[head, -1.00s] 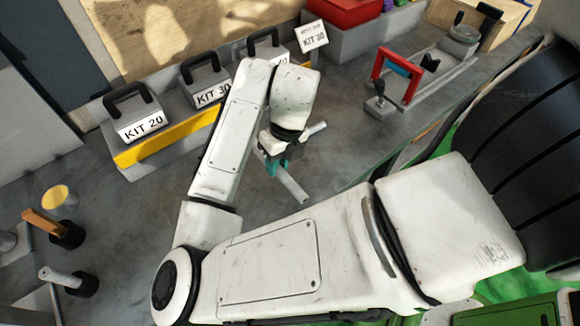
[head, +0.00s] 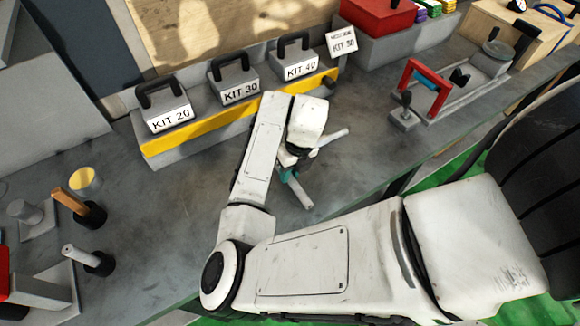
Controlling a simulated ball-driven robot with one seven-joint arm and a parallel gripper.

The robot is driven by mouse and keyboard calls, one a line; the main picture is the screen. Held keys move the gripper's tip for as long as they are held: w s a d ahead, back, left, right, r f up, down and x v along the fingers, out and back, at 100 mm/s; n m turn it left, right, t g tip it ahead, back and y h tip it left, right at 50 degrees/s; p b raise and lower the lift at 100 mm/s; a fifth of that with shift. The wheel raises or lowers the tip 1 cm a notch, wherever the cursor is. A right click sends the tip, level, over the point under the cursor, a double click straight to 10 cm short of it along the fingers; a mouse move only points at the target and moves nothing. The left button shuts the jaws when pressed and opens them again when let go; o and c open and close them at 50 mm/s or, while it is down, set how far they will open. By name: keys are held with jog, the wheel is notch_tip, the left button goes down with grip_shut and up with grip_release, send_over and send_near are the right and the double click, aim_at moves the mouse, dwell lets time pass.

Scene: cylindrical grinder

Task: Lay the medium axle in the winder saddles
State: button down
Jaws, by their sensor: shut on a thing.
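My gripper (head: 288,174) has teal fingertips and is shut on a grey axle. The axle (head: 301,195) is a plain round bar held at a slant above the bench. Its near end points down in the picture and its far end reaches up right; the wrist hides its middle. What looks like the winder stands at the right: a grey base (head: 452,103), a red frame (head: 413,68) with a blue bar, and a black notched saddle (head: 459,77). My gripper is left of it and well apart from it.
Weights marked KIT 20 (head: 167,107), KIT 30 (head: 236,80) and KIT 40 (head: 297,58) line the yellow-edged step (head: 204,128). A red box (head: 375,16) stands behind. Upright handled pieces (head: 85,205) stand at left. The bench (head: 380,135) is clear between axle and winder.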

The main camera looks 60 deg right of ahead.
jog(key=c, duration=0.9)
grip_release()
jog(key=shift+c, duration=0.2)
